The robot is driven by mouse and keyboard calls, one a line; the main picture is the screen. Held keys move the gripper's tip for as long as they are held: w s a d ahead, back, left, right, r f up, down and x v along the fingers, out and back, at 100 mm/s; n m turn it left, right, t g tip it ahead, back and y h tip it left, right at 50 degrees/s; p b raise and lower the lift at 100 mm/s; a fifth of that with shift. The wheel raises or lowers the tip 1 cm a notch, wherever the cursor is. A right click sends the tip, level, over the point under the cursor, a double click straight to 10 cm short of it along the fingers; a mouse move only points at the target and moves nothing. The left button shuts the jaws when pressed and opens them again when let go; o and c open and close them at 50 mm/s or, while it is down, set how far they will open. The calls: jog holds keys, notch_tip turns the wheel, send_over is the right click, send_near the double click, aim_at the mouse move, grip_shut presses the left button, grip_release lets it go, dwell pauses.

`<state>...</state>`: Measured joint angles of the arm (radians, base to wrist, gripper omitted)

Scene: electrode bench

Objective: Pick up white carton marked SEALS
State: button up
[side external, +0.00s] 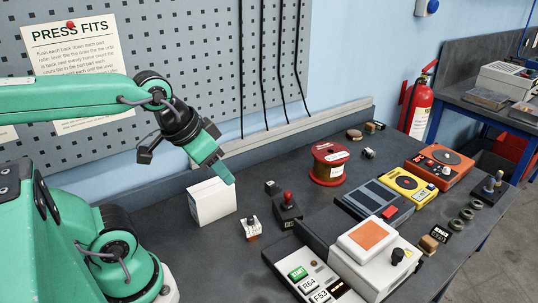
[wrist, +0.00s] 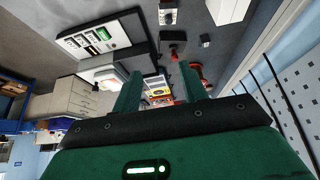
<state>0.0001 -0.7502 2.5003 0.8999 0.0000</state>
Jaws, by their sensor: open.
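A plain white carton (side external: 212,202) stands on the dark bench near the back edge, left of the middle in the side view; no SEALS marking can be read on it. In the wrist view the white carton (wrist: 228,10) is cut off by the top edge, right of centre. My gripper (side external: 224,174) hangs above and just behind the carton's upper right side in the side view, apart or overlapping it in the picture only; I cannot tell the exact gap. In the wrist view my gripper (wrist: 160,72) has its two green fingers spread with nothing between them.
A small toggle switch (side external: 251,228) and a black block with a red knob (side external: 287,207) stand right of the carton. A red spool (side external: 329,165) stands farther right. A white console (side external: 313,278) is in front. The pegboard wall (side external: 190,60) rises behind the bench.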

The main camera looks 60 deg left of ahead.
jog(key=o, duration=0.9)
jog(key=shift+c, duration=0.2)
jog(key=g, duration=0.6)
send_near(210, 186)
jog(key=f, duration=0.6)
jog(key=shift+s+f, duration=0.2)
jog(key=shift+f, duration=1.4)
